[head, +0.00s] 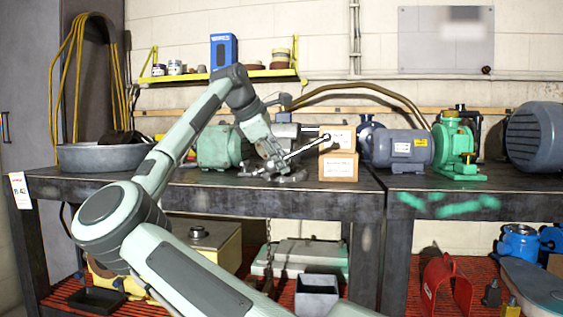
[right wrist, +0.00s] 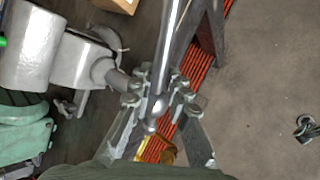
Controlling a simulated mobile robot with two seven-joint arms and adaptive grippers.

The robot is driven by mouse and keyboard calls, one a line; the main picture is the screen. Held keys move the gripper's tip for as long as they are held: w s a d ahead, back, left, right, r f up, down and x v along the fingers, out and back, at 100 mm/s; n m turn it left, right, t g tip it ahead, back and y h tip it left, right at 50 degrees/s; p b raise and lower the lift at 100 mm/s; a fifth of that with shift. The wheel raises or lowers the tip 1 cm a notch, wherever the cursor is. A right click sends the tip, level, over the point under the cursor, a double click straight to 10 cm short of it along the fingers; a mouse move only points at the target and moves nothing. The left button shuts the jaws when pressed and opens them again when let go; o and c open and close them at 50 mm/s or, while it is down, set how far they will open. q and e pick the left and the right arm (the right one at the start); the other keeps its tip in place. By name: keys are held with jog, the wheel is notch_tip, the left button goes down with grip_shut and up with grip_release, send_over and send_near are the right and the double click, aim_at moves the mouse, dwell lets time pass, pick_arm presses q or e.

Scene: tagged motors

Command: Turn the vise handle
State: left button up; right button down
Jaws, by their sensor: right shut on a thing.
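The grey vise (head: 287,130) stands on the dark workbench, partly hidden behind my right arm. Its handle (head: 308,146) is a thin metal bar slanting up to the right, with a round knob at its end. My right gripper (head: 281,164) is at the lower left end of the bar, over the bench's front part. In the right wrist view the handle (right wrist: 170,45) runs down between the fingers, and the gripper (right wrist: 160,98) is shut on it near a rounded end. The vise body (right wrist: 45,50) lies to the left there. My left gripper is not in view.
A green motor (head: 222,147) is left of the vise, and a cardboard box (head: 338,168) is right of it. A blue motor (head: 402,150) and a green pump (head: 457,147) stand further right. A round metal pan (head: 105,157) is at the left end.

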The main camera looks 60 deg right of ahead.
jog(key=shift+s+a+f+y, duration=0.1)
jog(key=shift+a+f+y, duration=0.3)
jog(key=shift+f, duration=0.3)
jog(key=c, duration=1.9)
grip_release()
jog(key=o, duration=0.3)
jog(key=shift+a+r, duration=0.2)
jog(key=shift+o, duration=0.2)
jog(key=shift+d+r, duration=0.1)
jog(key=shift+r, duration=0.1)
jog(key=s+v, duration=0.1)
jog(key=v, duration=1.1)
jog(key=shift+w, duration=0.45)
